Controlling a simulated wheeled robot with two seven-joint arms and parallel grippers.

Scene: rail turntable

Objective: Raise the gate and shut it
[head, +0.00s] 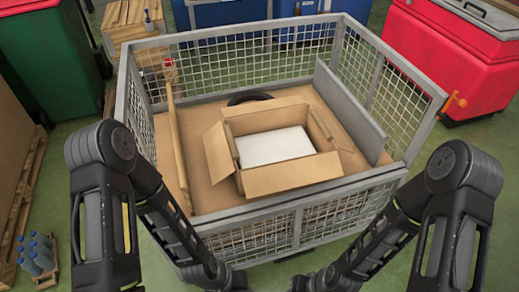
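The mesh cage cart (228,62) fills the middle of the head view, with mesh walls upright at the left, back and right. The front mesh panel, which looks like the gate (270,236), hangs down from the near edge of the bed, leaving the front open above it. An orange handle (455,102) sticks out at the top of the right front corner post. My two forearms reach down to the bottom edge, in front of the gate. Both grippers are out of the frame, so any contact with the gate is hidden.
On the cart bed are an open cardboard box (290,178) with a white block, a grey panel (350,110), a wooden board (178,135) and a black ring (250,97). A red bin (450,55) stands right, a green bin (45,60) left, bottles (36,250) lower left.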

